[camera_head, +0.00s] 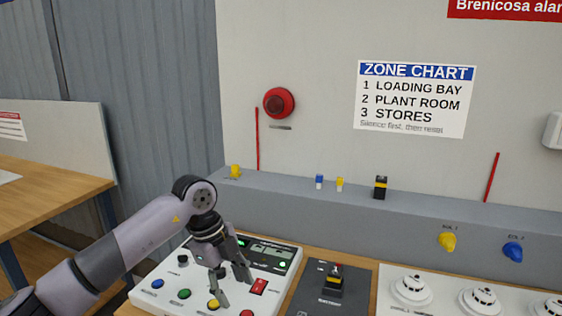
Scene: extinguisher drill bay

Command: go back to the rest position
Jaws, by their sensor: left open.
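My left gripper (232,286) hangs over the white control panel (150,299), its fingers spread and empty, pointing down. My left arm (130,245) reaches in from the lower left. The panel also carries a blue button (158,284), a green button (184,294), a black knob (183,259) and a small display (268,251), partly behind the gripper. My right gripper is not in view.
A dark box with a yellow-banded switch (334,283) stands right of the panel. White detectors (411,289) sit farther right. A grey ledge (285,199) with small items runs behind, below a wall with a red alarm (279,103) and zone chart (415,98). A wooden table (45,183) is left.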

